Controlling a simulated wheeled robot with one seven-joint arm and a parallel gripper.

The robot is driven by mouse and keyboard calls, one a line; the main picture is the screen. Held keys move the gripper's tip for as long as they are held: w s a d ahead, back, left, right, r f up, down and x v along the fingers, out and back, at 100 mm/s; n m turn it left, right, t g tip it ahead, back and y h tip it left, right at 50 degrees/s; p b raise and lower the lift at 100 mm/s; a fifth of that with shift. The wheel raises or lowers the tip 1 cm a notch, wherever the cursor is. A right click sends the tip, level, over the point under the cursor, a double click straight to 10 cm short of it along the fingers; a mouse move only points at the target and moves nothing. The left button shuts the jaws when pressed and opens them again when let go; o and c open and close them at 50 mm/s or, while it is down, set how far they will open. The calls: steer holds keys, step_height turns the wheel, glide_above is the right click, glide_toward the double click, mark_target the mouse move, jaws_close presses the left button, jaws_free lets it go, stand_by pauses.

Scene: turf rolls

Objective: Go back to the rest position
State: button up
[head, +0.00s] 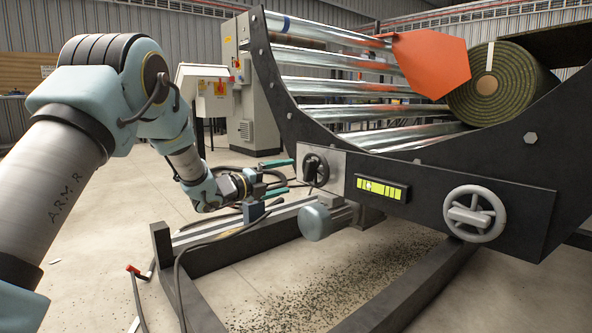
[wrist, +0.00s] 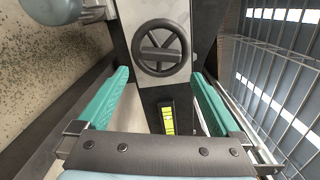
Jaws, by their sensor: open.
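My gripper (head: 286,177) is open, with teal fingers spread apart and nothing between them. In the head view it is in front of the turf machine's side plate, just left of a small black handwheel (head: 315,170). In the wrist view the black handwheel (wrist: 161,47) lies ahead of my open gripper (wrist: 160,76), about centred between the fingertips. I see no finger closed on it. My arm reaches in from the left of the head view.
A motor (head: 325,220) hangs below. Behind are steel rollers (head: 345,87), an orange plate (head: 432,62) and a turf roll (head: 497,85). A black floor frame (head: 250,243) and loose cables lie underneath.

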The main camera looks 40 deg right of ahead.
steer(key=shift+w+a, duration=0.1)
steer(key=shift+a, duration=1)
